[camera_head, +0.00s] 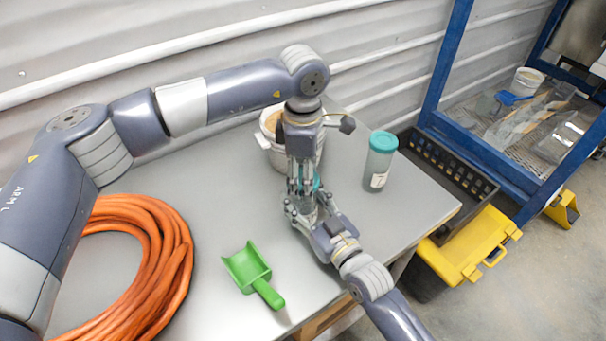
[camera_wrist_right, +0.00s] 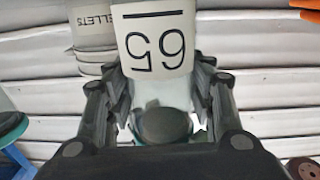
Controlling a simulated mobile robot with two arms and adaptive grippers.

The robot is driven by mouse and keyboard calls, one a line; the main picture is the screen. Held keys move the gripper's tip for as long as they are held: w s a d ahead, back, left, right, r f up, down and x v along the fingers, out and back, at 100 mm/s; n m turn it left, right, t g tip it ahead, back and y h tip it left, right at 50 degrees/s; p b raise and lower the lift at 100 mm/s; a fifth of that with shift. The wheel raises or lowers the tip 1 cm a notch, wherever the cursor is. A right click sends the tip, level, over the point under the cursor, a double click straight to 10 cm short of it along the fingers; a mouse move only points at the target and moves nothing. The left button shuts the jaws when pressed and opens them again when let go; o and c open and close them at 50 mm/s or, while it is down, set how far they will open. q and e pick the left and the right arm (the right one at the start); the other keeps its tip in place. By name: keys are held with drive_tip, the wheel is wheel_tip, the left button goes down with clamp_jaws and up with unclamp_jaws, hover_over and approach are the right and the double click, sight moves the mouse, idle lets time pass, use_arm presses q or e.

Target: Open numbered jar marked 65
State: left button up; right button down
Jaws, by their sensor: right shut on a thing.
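The jar marked 65 stands between my two grippers, mostly hidden by them in the head view; a bit of its teal lid (camera_head: 317,183) shows. Its white label (camera_wrist_right: 155,40) reads 65, upside down in the right wrist view. My right gripper (camera_head: 308,207) comes from the lower right and is shut on the jar's body, with a finger on either side in the right wrist view (camera_wrist_right: 168,100). My left gripper (camera_head: 302,178) points straight down over the jar, its fingertips at lid height. I cannot tell whether they grip the lid.
A second teal-lidded jar (camera_head: 379,162) marked 7 stands to the right. A white bucket (camera_head: 268,137) is behind the grippers. A green scoop (camera_head: 249,267) and an orange hose coil (camera_head: 165,250) lie on the grey table (camera_head: 215,215). A black crate and yellow case are beyond its right edge.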

use_arm(q)
drive_tip(key=n, duration=0.5)
drive_tip(key=shift+n, duration=0.3)
drive_tip(key=n, duration=1)
drive_tip(key=shift+n, duration=0.3)
drive_tip(key=n, duration=1)
drive_tip(key=shift+n, duration=0.3)
drive_tip(key=n, duration=0.3)
drive_tip(key=shift+n, duration=0.3)
drive_tip(key=shift+w+r, duration=0.1)
drive_tip(key=shift+r, duration=0.05)
